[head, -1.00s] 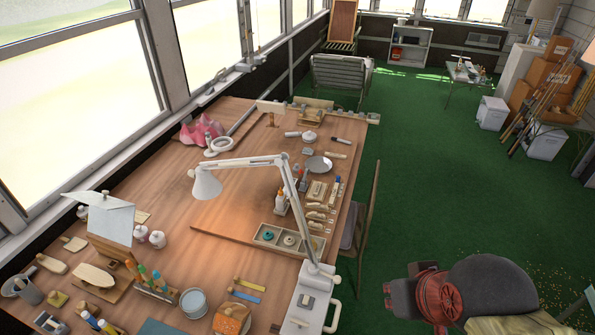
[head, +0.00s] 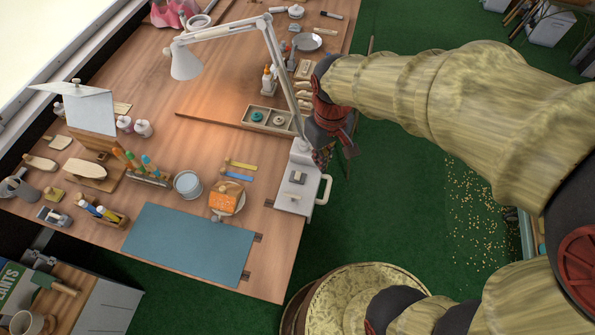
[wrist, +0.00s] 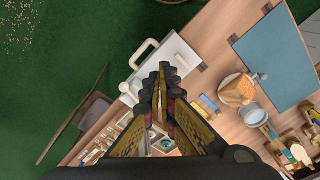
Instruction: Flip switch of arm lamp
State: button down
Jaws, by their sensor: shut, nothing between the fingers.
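The white arm lamp stands on the right side of the wooden table, with its shade (head: 186,62) hanging over the table and its boxy base (head: 292,198) at the table's right edge. A small switch (head: 298,177) shows on top of the base. My gripper (head: 322,157) is shut and empty, pointing down beside the upper right part of the base, a little right of the switch. In the wrist view, the shut fingers (wrist: 162,72) overlap the white base (wrist: 172,49) and hide part of it. I cannot tell whether they touch it.
A white loop handle (head: 324,189) sticks out from the right side of the base. A compartment tray (head: 269,128) lies close behind it. A blue mat (head: 188,243) and a plate with an orange block (head: 224,201) lie to the left. Green floor is open right of the table.

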jog(key=w+a+f+n+g, duration=0.1)
jog(key=w+a+f+n, duration=0.35)
jog(key=f, duration=0.25)
jog(key=n, duration=0.5)
send_over(298, 174)
jog(key=shift+s+a+r+m+t+b, duration=0.1)
jog(key=shift+m+t+b, duration=0.15)
jog(key=shift+t+b, duration=0.1)
notch_tip(298, 174, down, 14)
jog(key=b, duration=0.5)
